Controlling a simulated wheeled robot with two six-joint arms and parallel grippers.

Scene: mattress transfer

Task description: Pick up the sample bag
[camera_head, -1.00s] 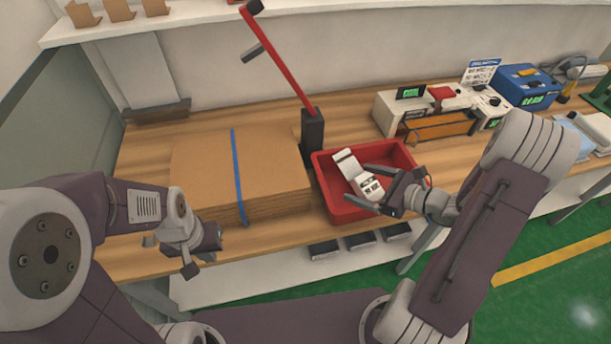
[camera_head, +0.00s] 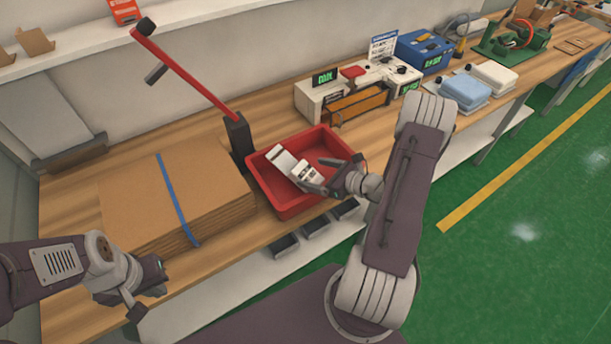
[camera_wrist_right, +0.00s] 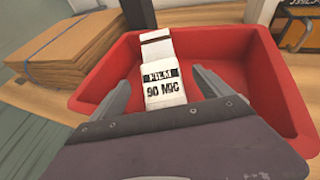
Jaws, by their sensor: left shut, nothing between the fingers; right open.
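The sample bag (camera_head: 292,165) is white with black print. It lies in the red bin (camera_head: 274,190), leaning up towards the bin's far left side. In the right wrist view the bag (camera_wrist_right: 160,75) shows the print "FILM 90 MIC" and lies between the two fingers. My right gripper (camera_head: 318,177) is open, with its fingers over the bin at the bag's near end. The fingers (camera_wrist_right: 165,98) stand to either side of the bag, apart from it as far as I can tell. My left gripper (camera_head: 150,290) is shut and empty, in front of the cardboard stack.
A flat cardboard stack (camera_head: 125,200) with a blue strap lies left of the bin. A red-armed post (camera_head: 238,140) stands just behind the bin. A white device (camera_head: 330,98) and a blue box (camera_head: 425,52) stand at the back right.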

